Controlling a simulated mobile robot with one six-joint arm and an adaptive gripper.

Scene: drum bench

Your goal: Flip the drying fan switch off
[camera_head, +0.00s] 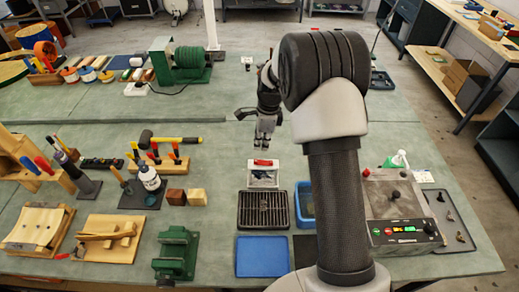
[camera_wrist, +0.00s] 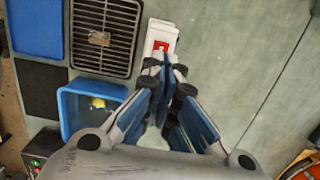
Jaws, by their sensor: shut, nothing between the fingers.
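The switch is a small white box (camera_head: 263,178) with a red rocker on it, lying on the green bench mat just beyond a black slatted grille (camera_head: 265,210). In the wrist view the white switch box (camera_wrist: 159,32) shows its red rocker (camera_wrist: 161,46) close to the fingertips. My gripper (camera_head: 264,142) points down above the bench at the far side of the switch. In the wrist view my gripper (camera_wrist: 165,62) is shut and empty, its tips overlapping the near end of the box. I cannot tell whether they touch it. Which way the rocker is tilted is too small to tell.
A blue bin (camera_head: 304,204) stands right of the grille, partly behind my arm. A blue mat (camera_head: 262,257) lies in front. Tools and a bottle (camera_head: 150,178) stand left.

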